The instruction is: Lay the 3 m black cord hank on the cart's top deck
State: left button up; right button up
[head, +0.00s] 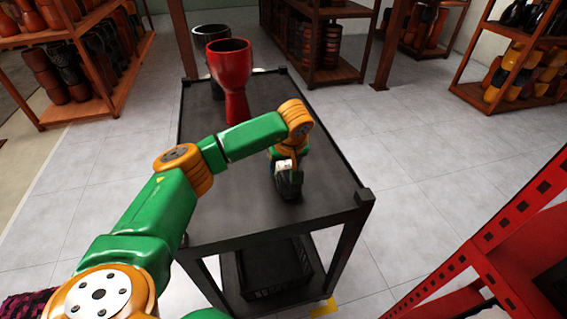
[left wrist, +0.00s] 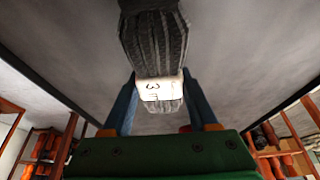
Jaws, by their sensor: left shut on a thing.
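The black cord hank (head: 289,186) is a dark ribbed bundle with a white label band marked "3" around its middle; it also shows in the left wrist view (left wrist: 158,42). My left gripper (head: 284,168) is shut on the hank, with its two blue fingers on either side of the label in the left wrist view. The hank is over the black top deck (head: 225,205) of the cart, right of the deck's middle, very low or touching; I cannot tell which. My right gripper is not in view.
A red goblet drum (head: 232,75) and a black one (head: 204,40) stand on the far end of the deck. A black basket (head: 272,268) is on the lower shelf. Drum racks (head: 85,55) stand around, and a red perforated frame (head: 500,240) is at right.

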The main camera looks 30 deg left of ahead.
pick_arm(q)
jog(key=shift+f, duration=0.15)
jog(key=o, duration=1.4)
jog(key=shift+r, duration=0.3)
jog(key=v, duration=1.2)
jog(key=shift+s, duration=0.1)
jog(key=shift+f, duration=0.1)
